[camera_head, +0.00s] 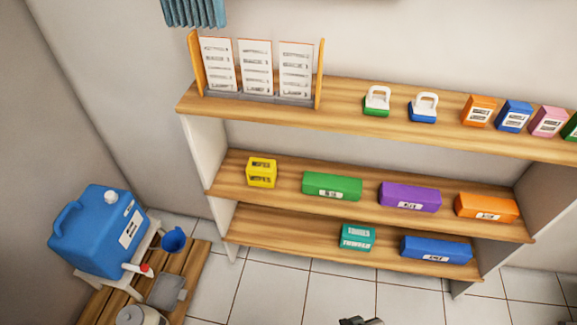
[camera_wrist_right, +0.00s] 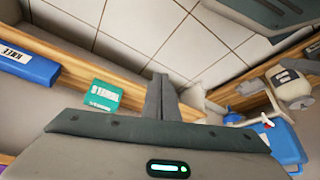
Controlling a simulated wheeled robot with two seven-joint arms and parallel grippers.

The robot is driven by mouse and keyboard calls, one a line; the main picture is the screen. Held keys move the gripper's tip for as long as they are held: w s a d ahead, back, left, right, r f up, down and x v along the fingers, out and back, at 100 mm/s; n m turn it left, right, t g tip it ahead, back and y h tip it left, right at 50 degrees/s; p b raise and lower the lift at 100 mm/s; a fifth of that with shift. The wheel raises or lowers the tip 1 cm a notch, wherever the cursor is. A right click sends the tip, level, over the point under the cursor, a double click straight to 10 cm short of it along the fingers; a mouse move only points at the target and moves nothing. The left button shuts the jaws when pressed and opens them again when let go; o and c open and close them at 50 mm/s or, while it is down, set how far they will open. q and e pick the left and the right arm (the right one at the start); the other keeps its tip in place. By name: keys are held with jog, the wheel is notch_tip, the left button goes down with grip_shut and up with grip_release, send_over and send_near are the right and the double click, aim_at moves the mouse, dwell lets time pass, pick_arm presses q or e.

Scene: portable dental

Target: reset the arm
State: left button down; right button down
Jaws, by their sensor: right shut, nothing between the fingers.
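My right gripper (camera_head: 361,321) shows only as a small dark tip at the bottom edge of the head view. In the right wrist view its fingers (camera_wrist_right: 160,98) are together, with nothing between them. They point over the tiled floor near the shelf edge, and a teal box (camera_wrist_right: 102,95) and a blue box (camera_wrist_right: 27,66) lie to their left in that view. The gripper appears apart from the boxes. My left gripper is in neither view.
A wooden shelf unit (camera_head: 372,227) holds boxes in several colours, two handled items and a card rack (camera_head: 257,68). At left, a blue water container (camera_head: 92,232) stands on a white stand by a slatted wooden platform (camera_head: 196,269). Tiled floor (camera_head: 262,290) is open in front.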

jog(key=s+a+f, duration=0.1)
jog(key=s+f, duration=0.1)
jog(key=f, duration=0.6)
jog(key=s+a+f+t, duration=0.1)
jog(key=s+f, duration=0.1)
jog(key=f, duration=0.6)
jog(key=shift+s+t+y, duration=0.3)
jog(key=shift+s+y, duration=0.05)
jog(key=shift+y, duration=0.05)
jog(key=shift+d+r, duration=0.1)
